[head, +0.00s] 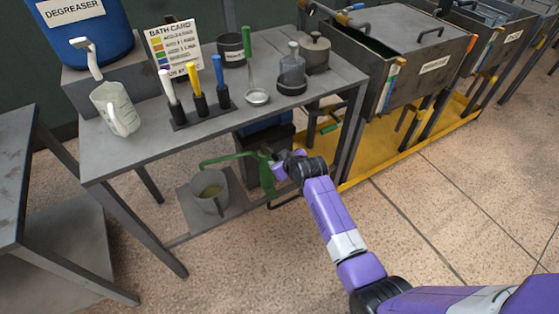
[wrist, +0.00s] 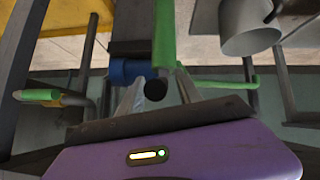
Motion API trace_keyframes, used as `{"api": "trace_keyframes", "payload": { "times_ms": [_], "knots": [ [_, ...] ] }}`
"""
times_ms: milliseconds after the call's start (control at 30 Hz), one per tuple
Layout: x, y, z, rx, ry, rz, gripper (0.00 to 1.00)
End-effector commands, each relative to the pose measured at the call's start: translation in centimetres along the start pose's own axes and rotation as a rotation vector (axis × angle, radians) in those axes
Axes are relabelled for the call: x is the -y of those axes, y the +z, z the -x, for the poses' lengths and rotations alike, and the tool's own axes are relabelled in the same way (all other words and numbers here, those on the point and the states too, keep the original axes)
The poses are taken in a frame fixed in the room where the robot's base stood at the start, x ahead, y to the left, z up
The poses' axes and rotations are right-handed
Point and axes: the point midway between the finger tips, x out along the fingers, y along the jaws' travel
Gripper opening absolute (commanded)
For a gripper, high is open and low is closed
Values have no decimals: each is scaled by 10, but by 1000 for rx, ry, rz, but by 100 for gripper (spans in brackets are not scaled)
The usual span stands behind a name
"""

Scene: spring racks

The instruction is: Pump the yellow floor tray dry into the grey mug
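The grey mug (head: 212,203) stands upright on the low shelf under the bench, with something yellowish inside; its side shows in the wrist view (wrist: 248,28). A green hand pump (head: 267,172) stands beside it, its long spout (head: 222,159) reaching over the mug. My gripper (head: 280,167) is at the pump. In the wrist view my gripper (wrist: 158,80) has its fingers apart, with the green pump lever (wrist: 164,35) and a dark round end between them; a gap shows at the left finger. The yellow floor tray (head: 420,147) lies under the tanks at right; its liquid cannot be made out.
The bench (head: 140,150) above holds a white jug (head: 115,108), coloured-handled tools, a ladle and a bottle. Its legs and low shelf (head: 235,205) surround the mug. Grey tanks (head: 430,60) stand at right. The floor in front is clear.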

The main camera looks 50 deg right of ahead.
Motion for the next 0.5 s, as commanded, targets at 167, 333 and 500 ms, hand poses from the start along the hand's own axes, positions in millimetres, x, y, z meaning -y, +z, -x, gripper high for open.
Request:
{"api": "trace_keyframes", "payload": {
  "times_ms": [167,333,500],
  "knots": [
    [0,0,3,0,0,0,41],
    [0,0,22,0,1,1,41],
    [0,0,48,-1,1,1,41]
  ]
}}
